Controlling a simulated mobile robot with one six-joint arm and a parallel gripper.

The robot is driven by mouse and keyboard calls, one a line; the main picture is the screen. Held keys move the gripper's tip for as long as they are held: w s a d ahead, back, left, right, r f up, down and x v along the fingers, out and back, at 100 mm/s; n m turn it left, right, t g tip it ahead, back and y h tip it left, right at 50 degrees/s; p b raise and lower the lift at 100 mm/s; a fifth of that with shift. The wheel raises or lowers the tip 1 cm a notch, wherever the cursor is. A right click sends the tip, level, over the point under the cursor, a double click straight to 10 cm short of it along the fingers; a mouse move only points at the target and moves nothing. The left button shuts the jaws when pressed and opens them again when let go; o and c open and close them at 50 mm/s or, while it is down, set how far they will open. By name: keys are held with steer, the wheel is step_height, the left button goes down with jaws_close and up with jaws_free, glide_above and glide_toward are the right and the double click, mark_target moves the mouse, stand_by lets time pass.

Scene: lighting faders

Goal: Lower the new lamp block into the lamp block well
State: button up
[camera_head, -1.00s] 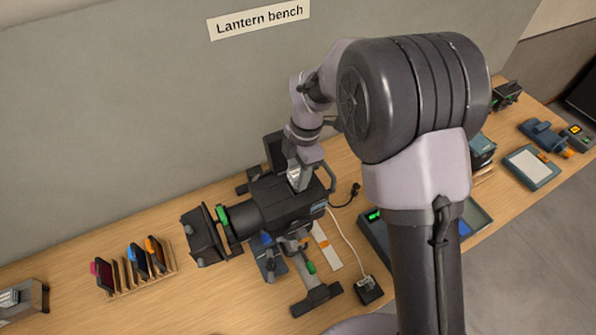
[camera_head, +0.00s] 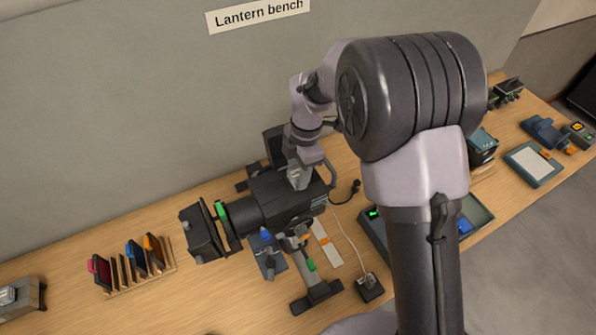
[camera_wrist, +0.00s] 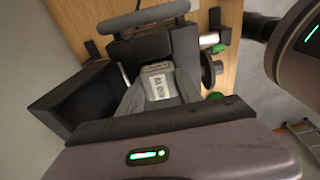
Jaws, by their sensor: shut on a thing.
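The black stage lantern (camera_head: 283,199) lies on its stand on the bench, its barrel pointing left. Its lid (camera_head: 275,147) stands open behind the body. My gripper (camera_head: 299,178) points down at the top of the lantern and is shut on the lamp block. The lamp block (camera_wrist: 157,82), grey with a white label, shows in the wrist view between my fingers (camera_wrist: 155,98). It is at the lantern's top opening, between dark walls. The well is mostly hidden beneath the block and fingers, so I cannot tell how deep the block sits.
The open lid also shows in the wrist view (camera_wrist: 72,100), close beside my gripper. A handle (camera_head: 331,173) rises at the lantern's right end. A filter rack (camera_head: 140,282) stands left; a cable and socket box (camera_head: 370,288) lie in front. A tray (camera_head: 478,216) is at right.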

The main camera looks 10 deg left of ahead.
steer(key=o, duration=1.3)
steer(key=shift+o, duration=0.3)
steer(key=o, duration=0.6)
steer(key=shift+s, duration=0.1)
steer(key=shift+c, duration=0.2)
steer(key=shift+r, duration=0.15)
steer(key=shift+w+r+p, duration=0.2)
steer(key=shift+r+p, duration=0.4)
steer(key=shift+r, duration=0.1)
step_height(320, 180, up, 6)
steer(key=p, duration=0.5)
steer(key=shift+s+r, duration=0.1)
steer(key=shift+r, duration=0.1)
steer(key=shift+f, duration=0.1)
